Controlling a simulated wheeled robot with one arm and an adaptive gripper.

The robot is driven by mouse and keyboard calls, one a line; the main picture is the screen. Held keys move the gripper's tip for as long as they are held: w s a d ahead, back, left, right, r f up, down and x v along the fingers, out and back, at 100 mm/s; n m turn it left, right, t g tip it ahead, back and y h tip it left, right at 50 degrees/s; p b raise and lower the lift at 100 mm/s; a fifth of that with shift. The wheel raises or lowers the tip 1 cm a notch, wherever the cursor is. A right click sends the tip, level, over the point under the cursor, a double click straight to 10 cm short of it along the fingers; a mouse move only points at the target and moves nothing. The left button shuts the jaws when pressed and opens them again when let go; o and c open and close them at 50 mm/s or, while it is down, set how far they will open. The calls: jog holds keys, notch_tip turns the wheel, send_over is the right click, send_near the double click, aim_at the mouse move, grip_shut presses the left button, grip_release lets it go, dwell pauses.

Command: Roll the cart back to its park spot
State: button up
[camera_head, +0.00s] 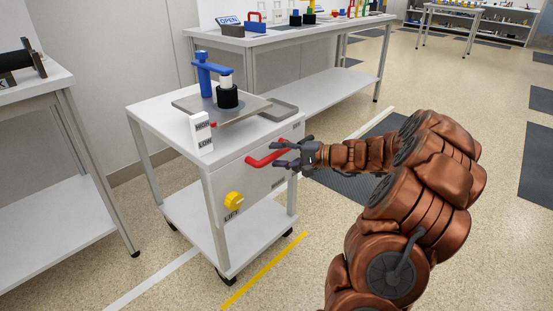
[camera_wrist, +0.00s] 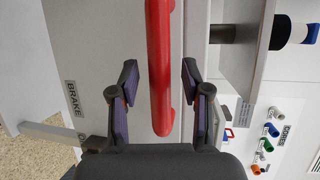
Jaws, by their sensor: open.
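The white cart (camera_head: 183,185) stands on dark casters at the centre left of the head view. A red handle (camera_head: 262,160) is on its front panel, with a yellow knob (camera_head: 235,200) marked LIFT below it. My gripper (camera_head: 283,153) is at the handle, its fingers open. In the wrist view the red handle (camera_wrist: 160,65) runs between the two open fingers (camera_wrist: 158,90), with gaps on both sides. A BRAKE label (camera_wrist: 73,98) shows there on the panel. On the cart top are a blue post device (camera_head: 203,75) and a black cylinder (camera_head: 227,97) on a grey plate (camera_head: 185,104).
A yellow floor line (camera_head: 264,270) and a white floor line (camera_head: 150,281) lie by the cart. A white table (camera_head: 55,100) stands at left and a long bench (camera_head: 300,38) behind. A dark floor mat (camera_head: 350,180) lies to the right.

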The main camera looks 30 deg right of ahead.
jog(key=shift+w+a+f, duration=0.1)
jog(key=shift+w+a, duration=0.25)
jog(key=shift+w, duration=0.1)
grip_shut()
dwell(0.5)
